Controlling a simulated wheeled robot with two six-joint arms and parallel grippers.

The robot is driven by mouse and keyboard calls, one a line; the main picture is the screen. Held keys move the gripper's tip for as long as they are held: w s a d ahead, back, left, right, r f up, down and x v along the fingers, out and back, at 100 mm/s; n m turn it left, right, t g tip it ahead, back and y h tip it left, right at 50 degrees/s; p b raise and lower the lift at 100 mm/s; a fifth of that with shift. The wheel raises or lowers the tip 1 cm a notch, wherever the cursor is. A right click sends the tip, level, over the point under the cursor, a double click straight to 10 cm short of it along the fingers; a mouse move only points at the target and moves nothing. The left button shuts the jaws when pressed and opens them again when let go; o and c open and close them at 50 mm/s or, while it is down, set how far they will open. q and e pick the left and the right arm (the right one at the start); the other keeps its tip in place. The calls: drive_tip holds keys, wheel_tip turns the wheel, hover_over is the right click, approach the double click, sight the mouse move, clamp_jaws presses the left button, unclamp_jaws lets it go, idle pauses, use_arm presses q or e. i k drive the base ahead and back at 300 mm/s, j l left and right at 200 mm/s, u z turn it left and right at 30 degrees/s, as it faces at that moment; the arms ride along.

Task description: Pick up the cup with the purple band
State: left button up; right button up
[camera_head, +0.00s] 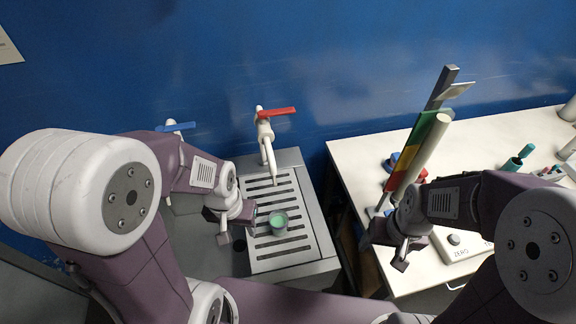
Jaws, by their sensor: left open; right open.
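A small cup (279,223) with a green inside stands on the slotted drain grate, below the tap with the red handle. I cannot make out a purple band on it from this angle. My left gripper (238,226) is open and empty, just left of the cup, with its fingers pointing down. One of its fingers is close to the cup's left side, and I cannot tell if they touch. My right gripper (384,248) is open and empty, over the gap and left edge of the white table, well right of the cup.
The metal drain grate (309,249) lies beneath a white tap (265,135) with a red handle. A second, blue-handled tap (175,127) is partly hidden. The white table (365,160) holds a tall coloured stand (411,160), a scale (455,243) and teal-capped items (518,157).

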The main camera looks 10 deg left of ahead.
sight(278, 218)
drive_tip(key=k+j+u, duration=0.15)
drive_tip(key=j, duration=0.3)
drive_tip(key=k+j+u, duration=0.15)
drive_tip(key=j, duration=0.35)
drive_tip(key=k+j+u, duration=0.1)
drive_tip(key=j, duration=0.4)
drive_tip(key=k+j+u, duration=0.15)
drive_tip(key=j, duration=0.35)
drive_tip(key=i, duration=0.05)
